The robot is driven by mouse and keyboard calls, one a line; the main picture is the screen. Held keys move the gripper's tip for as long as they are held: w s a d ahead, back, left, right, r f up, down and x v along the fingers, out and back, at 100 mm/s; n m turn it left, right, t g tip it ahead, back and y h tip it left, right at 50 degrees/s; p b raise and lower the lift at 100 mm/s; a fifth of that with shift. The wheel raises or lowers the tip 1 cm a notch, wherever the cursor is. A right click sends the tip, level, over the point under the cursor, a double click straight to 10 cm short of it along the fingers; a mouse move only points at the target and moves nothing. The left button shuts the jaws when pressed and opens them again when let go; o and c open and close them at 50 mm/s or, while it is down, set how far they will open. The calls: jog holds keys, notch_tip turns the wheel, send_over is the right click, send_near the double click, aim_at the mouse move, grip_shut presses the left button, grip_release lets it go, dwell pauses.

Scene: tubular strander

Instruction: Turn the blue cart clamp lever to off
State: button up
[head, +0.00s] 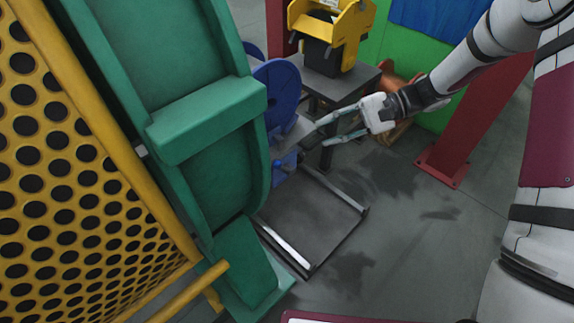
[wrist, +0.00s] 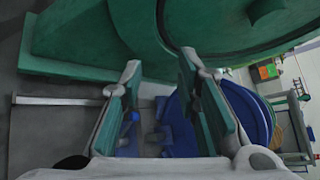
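The blue cart clamp lever appears to be the small blue part (head: 279,164) low beside the green machine housing in the head view, at the near end of a grey block. In the wrist view, small blue parts (wrist: 134,116) show between my fingers and farther off; which of them is the lever I cannot tell. My gripper (head: 306,140) reaches in from the right, its fingertips just above and right of the blue part. Its two fingers (wrist: 160,66) stand apart with nothing held between them. Whether a finger touches the lever is unclear.
The green housing (head: 207,118) and yellow perforated guard (head: 70,170) fill the left. A blue reel (head: 276,92) stands behind the lever. A dark low platform with rails (head: 312,222) lies below. A grey table (head: 337,88) stands behind my gripper.

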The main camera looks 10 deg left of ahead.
jog(key=w+f+m+t+y, duration=0.2)
jog(key=w+f+m, duration=0.1)
jog(key=f, duration=0.5)
jog(key=w+f+m+t+y, duration=0.2)
jog(key=w+f, duration=0.2)
jog(key=f, duration=0.4)
jog(key=m+t+p, duration=0.1)
jog(key=m+t, duration=0.5)
jog(key=t, duration=0.1)
send_near(284, 168)
jog(key=shift+h, duration=0.4)
jog(key=b+x, duration=0.4)
jog(key=x, duration=0.3)
jog(key=shift+a+r, duration=0.2)
jog(key=shift+x, duration=0.85)
jog(key=shift+w+r, duration=0.1)
grip_shut()
